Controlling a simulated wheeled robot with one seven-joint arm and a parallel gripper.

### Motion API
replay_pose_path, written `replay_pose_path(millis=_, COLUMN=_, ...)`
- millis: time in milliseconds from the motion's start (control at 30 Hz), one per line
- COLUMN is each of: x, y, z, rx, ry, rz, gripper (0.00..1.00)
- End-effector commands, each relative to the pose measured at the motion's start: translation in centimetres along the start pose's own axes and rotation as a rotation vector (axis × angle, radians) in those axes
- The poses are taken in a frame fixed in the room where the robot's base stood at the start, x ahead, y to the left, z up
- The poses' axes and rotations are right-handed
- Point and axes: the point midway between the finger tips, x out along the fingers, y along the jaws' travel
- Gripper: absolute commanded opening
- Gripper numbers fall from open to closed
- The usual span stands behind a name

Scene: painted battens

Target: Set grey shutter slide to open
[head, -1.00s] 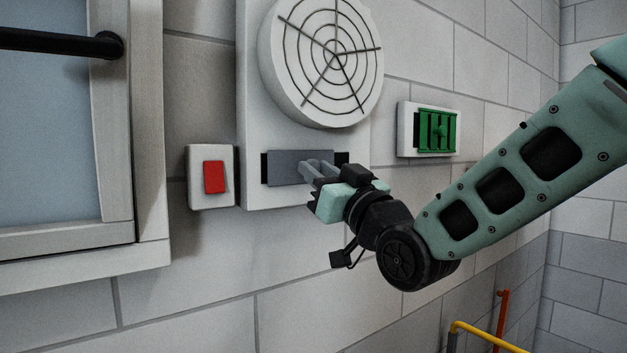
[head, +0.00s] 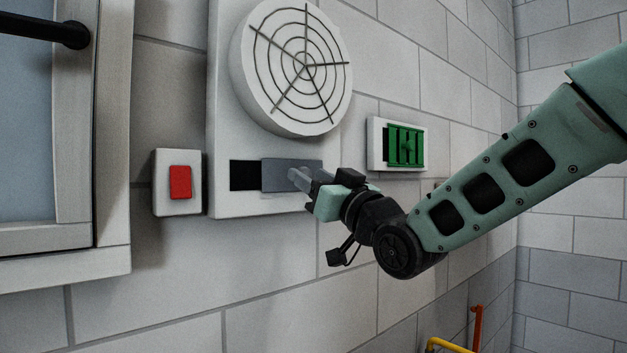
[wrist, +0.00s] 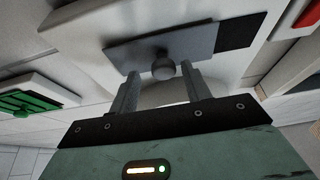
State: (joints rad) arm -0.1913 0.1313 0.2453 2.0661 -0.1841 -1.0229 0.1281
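The grey shutter slide (head: 276,174) sits in a dark slot in a white wall panel (head: 228,110), below a round grille. It covers the right part of the slot; the black gap (head: 244,175) shows at the left. In the wrist view the slide (wrist: 200,42) carries a round grey knob (wrist: 163,69). My gripper (head: 298,177) is at the slide's right part. In the wrist view its two fingers stand apart on either side of the knob, with a gap visible on both sides. In the head view the fingers hide the knob.
A red rocker switch (head: 180,182) is on the wall left of the panel. A green slatted fitting (head: 405,147) on a white plate is to the right, above my wrist. A framed window (head: 112,150) is at far left. A yellow pipe (head: 448,346) is low right.

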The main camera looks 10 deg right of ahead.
Motion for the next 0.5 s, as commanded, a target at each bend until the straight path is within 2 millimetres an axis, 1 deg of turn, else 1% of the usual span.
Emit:
replay_pose_path(millis=167, x=-0.7, y=-0.1, z=0.1, rx=-0.001, ry=0.001, rz=-0.001, gripper=0.48)
replay_pose_path(millis=267, x=-2.1, y=0.0, z=0.3, rx=-0.003, ry=0.001, rz=-0.001, gripper=0.48)
replay_pose_path(millis=367, x=-4.2, y=0.0, z=0.4, rx=-0.003, ry=0.003, rz=0.0, gripper=0.48)
replay_pose_path(millis=500, x=-7.5, y=0.0, z=0.5, rx=-0.004, ry=0.002, rz=0.0, gripper=0.48)
